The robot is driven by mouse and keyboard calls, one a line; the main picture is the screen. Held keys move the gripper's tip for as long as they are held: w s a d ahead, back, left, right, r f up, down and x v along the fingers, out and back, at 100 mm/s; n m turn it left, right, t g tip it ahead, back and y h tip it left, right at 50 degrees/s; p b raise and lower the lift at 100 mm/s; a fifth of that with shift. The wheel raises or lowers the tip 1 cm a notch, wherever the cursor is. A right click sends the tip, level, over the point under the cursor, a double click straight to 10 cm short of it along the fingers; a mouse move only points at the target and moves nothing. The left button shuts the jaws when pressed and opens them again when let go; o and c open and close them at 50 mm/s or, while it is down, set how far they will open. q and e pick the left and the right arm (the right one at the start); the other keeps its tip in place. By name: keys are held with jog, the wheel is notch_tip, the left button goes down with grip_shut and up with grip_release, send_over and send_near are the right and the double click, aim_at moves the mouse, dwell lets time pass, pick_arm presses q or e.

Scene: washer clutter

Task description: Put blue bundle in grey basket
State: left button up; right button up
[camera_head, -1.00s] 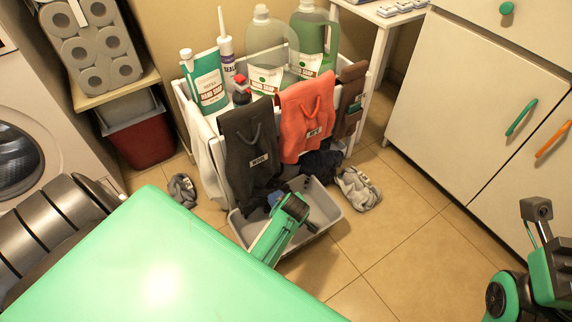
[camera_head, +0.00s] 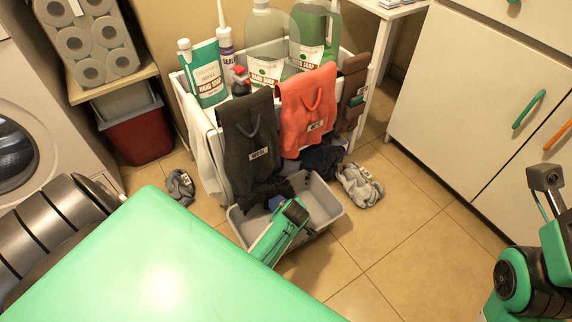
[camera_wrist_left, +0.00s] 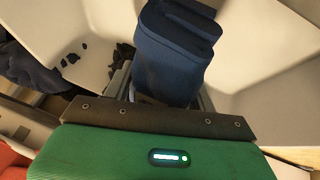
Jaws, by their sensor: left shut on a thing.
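The blue bundle (camera_wrist_left: 175,55) is a rolled dark-blue cloth in the left wrist view, held in front of my left gripper. A bit of it shows beside that gripper in the head view (camera_head: 275,201). My left gripper (camera_head: 298,211) is shut on the bundle, low inside the grey basket (camera_head: 328,202). The basket's pale walls surround the bundle in the left wrist view. I cannot tell whether the bundle touches the basket floor. Part of my right arm's end (camera_head: 546,178) shows at the right edge; its jaw state is unclear.
A white hamper behind the basket has dark grey (camera_head: 250,140), coral (camera_head: 307,105) and brown bags hung on it, with soap bottles on top. Grey cloths lie on the floor left (camera_head: 180,187) and right (camera_head: 360,185) of the basket. Floor at front right is clear.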

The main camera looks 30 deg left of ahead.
pick_arm(q)
jog(key=shift+f, duration=0.5)
jog(key=o, duration=1.1)
